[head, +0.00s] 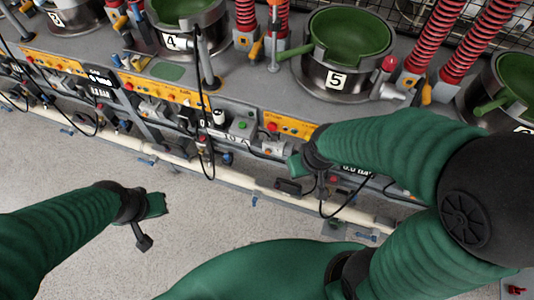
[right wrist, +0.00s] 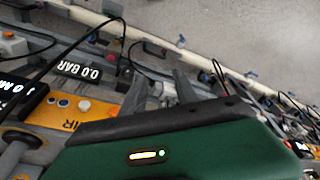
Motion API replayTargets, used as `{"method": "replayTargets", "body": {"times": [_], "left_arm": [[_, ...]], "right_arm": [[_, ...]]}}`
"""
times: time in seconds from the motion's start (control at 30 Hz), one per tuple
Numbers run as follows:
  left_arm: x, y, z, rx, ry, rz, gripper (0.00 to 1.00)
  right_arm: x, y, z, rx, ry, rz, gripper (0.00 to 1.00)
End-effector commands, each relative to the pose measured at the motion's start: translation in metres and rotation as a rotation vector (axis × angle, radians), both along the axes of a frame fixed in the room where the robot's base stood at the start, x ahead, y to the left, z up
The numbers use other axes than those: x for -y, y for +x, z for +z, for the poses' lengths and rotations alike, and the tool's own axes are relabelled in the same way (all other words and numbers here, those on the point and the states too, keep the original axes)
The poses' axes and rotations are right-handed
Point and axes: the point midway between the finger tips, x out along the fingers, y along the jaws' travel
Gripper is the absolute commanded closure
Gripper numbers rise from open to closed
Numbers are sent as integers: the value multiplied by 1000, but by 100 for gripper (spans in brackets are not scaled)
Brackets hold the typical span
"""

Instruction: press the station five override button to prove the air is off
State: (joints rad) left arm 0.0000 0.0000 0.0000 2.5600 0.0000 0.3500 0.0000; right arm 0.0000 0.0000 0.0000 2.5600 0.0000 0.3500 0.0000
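Station five is the grey pot with a green bowl (head: 352,32) and a "5" plate (head: 337,79) in the head view. A red button (head: 389,63) stands beside it on the right. An orange panel (head: 295,124) with a red button is below; my right arm covers part of this area. Which control is the override button is not readable. My right gripper (head: 297,168) is low in front of the bench. In the right wrist view its grey fingers (right wrist: 160,92) stand apart, with nothing clearly held. My left gripper (head: 148,222) is over the floor, away from the bench; its opening is unclear.
A display reads "0.0 BAR" (right wrist: 80,70) in the right wrist view, near an orange panel (right wrist: 65,110) with small buttons. Black hoses loop along the bench front. A pale pipe (head: 235,180) runs low along it.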

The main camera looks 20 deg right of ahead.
Motion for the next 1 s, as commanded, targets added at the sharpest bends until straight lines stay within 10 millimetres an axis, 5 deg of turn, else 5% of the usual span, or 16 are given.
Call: {"method": "replayTargets", "body": {"times": [0.47, 0.77, 1.0], "left_arm": [[0, 0, 0, 0, 0, 0, 100], [0, 0, 0, 0, 0, 0, 100], [0, 0, 0, 0, 0, 0, 100]], "right_arm": [[0, 0, 0, 0, 0, 0, 64], [0, 0, 0, 0, 0, 0, 99], [0, 0, 0, 0, 0, 0, 100]]}}
